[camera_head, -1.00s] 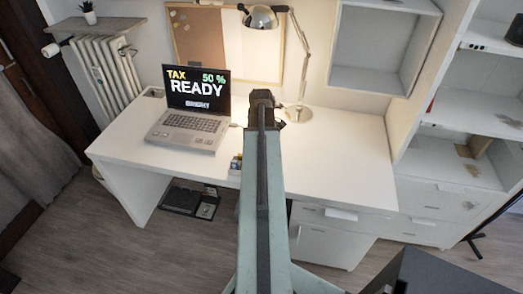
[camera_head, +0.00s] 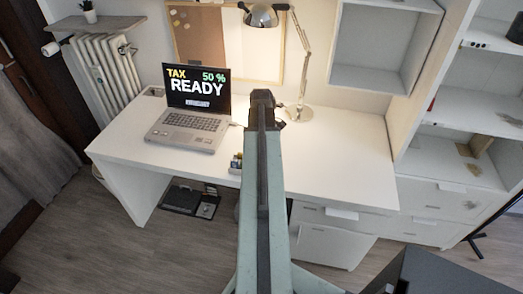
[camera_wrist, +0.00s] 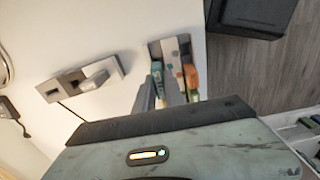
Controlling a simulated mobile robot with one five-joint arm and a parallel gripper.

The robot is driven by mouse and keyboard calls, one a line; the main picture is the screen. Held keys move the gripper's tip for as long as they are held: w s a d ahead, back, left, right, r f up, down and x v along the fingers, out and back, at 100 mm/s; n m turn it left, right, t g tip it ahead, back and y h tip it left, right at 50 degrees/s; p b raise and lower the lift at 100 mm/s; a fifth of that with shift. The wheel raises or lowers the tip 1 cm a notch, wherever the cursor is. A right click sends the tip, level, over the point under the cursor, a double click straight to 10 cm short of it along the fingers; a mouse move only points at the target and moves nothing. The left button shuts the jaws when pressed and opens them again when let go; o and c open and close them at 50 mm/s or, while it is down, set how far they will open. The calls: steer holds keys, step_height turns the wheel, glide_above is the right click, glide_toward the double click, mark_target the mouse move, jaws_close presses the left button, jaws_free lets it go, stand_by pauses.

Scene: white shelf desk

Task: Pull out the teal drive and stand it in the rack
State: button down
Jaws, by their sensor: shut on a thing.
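In the wrist view my gripper (camera_wrist: 165,92) is shut on the teal drive (camera_wrist: 157,70), a narrow piece whose teal end shows between the fingers. It is at the small rack (camera_wrist: 154,50). An orange piece (camera_wrist: 191,77) and a pale spotted piece (camera_wrist: 173,48) stand there, close to the right finger. My fingers hide the drive's lower part, so I cannot tell whether it is seated in a slot. A grey block with dark slots (camera_wrist: 60,88) lies to the left. In the head view my arm hides the gripper; the rack shows partly (camera_head: 236,163).
The open laptop (camera_head: 190,120) stands left of my arm, its screen reading "TAX READY 50 %". A desk lamp (camera_head: 262,17) stands at the back. The white desk (camera_head: 340,165) is clear on the right. A dark box (camera_wrist: 255,12) is beyond the desk edge.

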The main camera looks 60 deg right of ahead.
steer(key=shift+f, duration=0.2)
stand_by(0.5)
steer(key=shift+f+b, duration=0.35)
steer(key=shift+b, duration=0.15)
steer(key=shift+f+b, duration=1.25)
steer(key=c, duration=1.3)
jaws_free()
steer(key=shift+c, duration=0.2)
steer(key=shift+r, duration=0.1)
step_height(320, 180, up, 8)
steer(key=p, duration=0.8)
